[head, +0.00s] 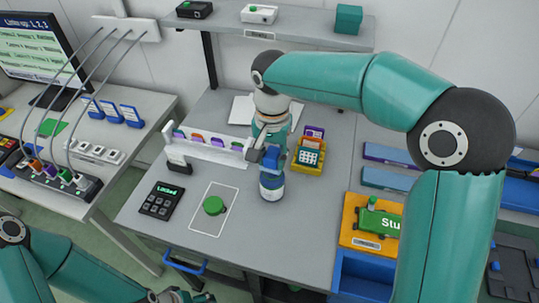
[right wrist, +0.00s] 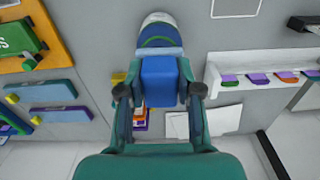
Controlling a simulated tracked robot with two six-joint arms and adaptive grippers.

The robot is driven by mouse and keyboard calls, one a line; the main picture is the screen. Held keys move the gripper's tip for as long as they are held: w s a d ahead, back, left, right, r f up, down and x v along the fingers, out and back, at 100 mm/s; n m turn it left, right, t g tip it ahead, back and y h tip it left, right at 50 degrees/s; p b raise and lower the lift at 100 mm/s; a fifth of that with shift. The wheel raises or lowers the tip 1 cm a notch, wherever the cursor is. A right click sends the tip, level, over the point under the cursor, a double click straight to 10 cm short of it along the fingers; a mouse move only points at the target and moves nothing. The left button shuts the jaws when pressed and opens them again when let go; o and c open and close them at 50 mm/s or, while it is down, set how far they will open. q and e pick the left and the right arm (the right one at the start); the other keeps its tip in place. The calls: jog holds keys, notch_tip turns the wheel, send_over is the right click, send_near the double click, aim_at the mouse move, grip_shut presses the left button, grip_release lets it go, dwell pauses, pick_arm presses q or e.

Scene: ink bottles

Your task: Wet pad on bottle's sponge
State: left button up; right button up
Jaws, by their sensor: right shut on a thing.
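A blue block (right wrist: 160,82) is between the fingers of my right gripper (right wrist: 160,95) in the right wrist view. In the head view the right gripper (head: 268,157) is over the table, shut on this block. A bottle (head: 271,188) with blue and white bands stands directly below it; its top is hidden by the gripper. The bottle also shows beyond the block in the right wrist view (right wrist: 158,30). I cannot tell whether block and bottle touch, and no sponge or pad face is visible. My left gripper (head: 178,297) is at the bottom edge, partly cut off.
A round green piece (head: 213,205) lies in a white outline left of the bottle, beside a keypad (head: 160,201) reading "Locked". A white rack (head: 212,143) with coloured pieces stands behind. A yellow holder (head: 309,157) is close on the right. Orange tray (head: 362,240) at front right.

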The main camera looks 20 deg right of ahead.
aim_at(272, 155)
jog(key=shift+r+p, duration=2.75)
jog(key=shift+r, duration=0.7)
jog(key=shift+f, duration=0.1)
